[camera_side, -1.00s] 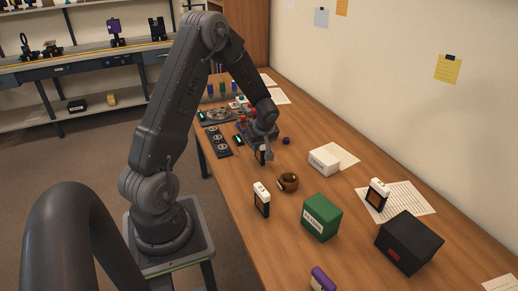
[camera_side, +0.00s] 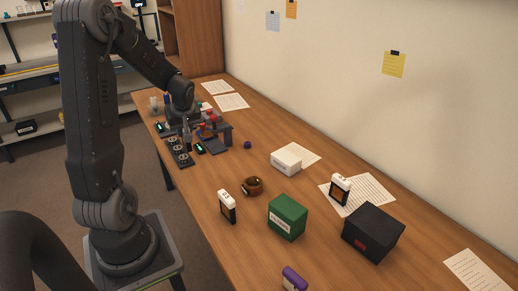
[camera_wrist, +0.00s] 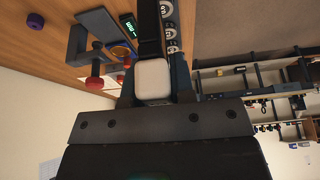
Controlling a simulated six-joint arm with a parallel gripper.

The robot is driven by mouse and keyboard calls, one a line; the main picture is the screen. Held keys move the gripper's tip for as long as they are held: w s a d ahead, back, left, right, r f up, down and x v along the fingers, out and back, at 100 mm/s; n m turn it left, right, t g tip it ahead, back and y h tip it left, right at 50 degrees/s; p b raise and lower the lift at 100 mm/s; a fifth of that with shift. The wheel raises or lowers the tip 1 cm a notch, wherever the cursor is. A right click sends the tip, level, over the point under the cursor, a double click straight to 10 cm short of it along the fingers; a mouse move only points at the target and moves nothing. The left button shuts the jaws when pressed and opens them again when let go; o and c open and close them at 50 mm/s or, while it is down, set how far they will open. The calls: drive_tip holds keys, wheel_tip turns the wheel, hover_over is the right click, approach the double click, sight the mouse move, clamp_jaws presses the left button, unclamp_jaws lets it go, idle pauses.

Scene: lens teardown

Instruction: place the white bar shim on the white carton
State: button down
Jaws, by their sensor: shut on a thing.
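The white carton (camera_side: 286,162) stands on the table, right of and nearer than my gripper (camera_side: 187,138) in the side view. In the wrist view my gripper (camera_wrist: 153,92) is shut on a dark piece with a white end (camera_wrist: 152,77). Most of that piece is hidden in the side view, and I cannot confirm that it is the white bar shim. My gripper is at the table's far left, beside a black dial panel (camera_side: 181,157), well apart from the carton. Similar white-capped black pieces stand at the front left (camera_side: 228,207) and on paper (camera_side: 340,190).
A dark stand with red knobs (camera_side: 211,121) is close to my gripper. A brown ring-shaped thing (camera_side: 253,186), a green box (camera_side: 288,217), a black box (camera_side: 373,232) and a purple thing (camera_side: 294,279) are nearer. Bare table lies left of the carton.

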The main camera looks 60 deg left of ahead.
drive_tip(key=w+d+r+m+t, duration=0.15)
drive_tip(key=w+m, duration=0.25)
drive_tip(key=w, duration=0.6)
drive_tip(key=m+t+h, duration=0.1)
drive_tip(key=m+t, duration=0.1)
drive_tip(key=m, duration=0.3)
hover_over(286, 155)
wheel_tip(286, 155, down, 4)
drive_tip(key=shift+d+f+g, duration=0.1)
drive_tip(key=shift+f+g, duration=0.15)
drive_tip(key=shift+f, duration=1.5)
drive_tip(key=shift+f, duration=0.2)
drive_tip(key=c, duration=1)
unclamp_jaws()
